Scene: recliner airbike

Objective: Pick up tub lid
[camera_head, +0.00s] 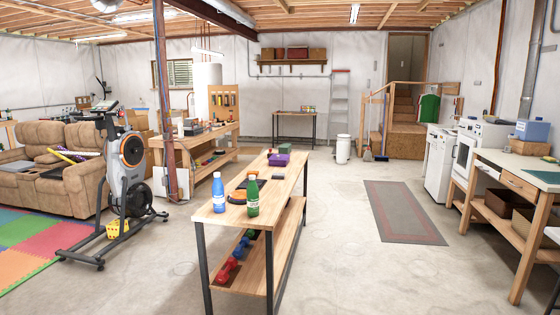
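I cannot pick out a tub lid with certainty at this distance. A blue tub-like box (532,131) stands on the right-hand counter, and its top is too small to read. A purple container (279,159) sits toward the far end of the long wooden table (285,187). An orange disc-shaped item (237,197) lies on the table's near end, partly behind two bottles. Neither of my grippers is in view.
A blue bottle (219,200) and a green bottle (252,197) stand on the table. Dumbbells (227,270) lie on its lower shelf. An exercise bike (125,170) and recliner sofa (62,170) are left. Open floor with a grey mat (402,212) lies right of the table.

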